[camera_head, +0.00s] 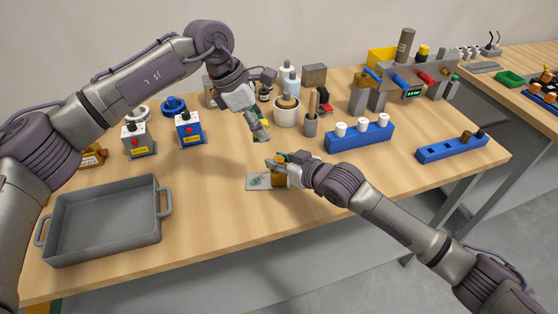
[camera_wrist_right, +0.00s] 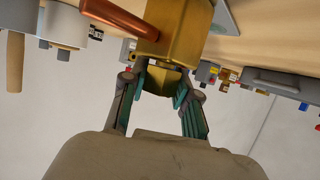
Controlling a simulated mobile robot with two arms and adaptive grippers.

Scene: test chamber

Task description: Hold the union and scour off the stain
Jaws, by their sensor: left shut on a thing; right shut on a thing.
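The brass union (camera_wrist_right: 182,28) fills the top of the right wrist view, with a copper-coloured pipe (camera_wrist_right: 118,15) pointing left. My right gripper (camera_wrist_right: 160,88) is shut on the union's lower end. In the head view the union (camera_head: 279,174) shows as a small golden piece at my right gripper (camera_head: 277,163), over or beside a light grey plate (camera_head: 254,185) with a greenish patch. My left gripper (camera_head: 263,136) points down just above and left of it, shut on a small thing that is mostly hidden. I cannot make out a stain on the union.
A grey tray (camera_head: 100,253) stands front left. A grey fixture (camera_head: 388,84) is at the back right. The table's front middle is clear.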

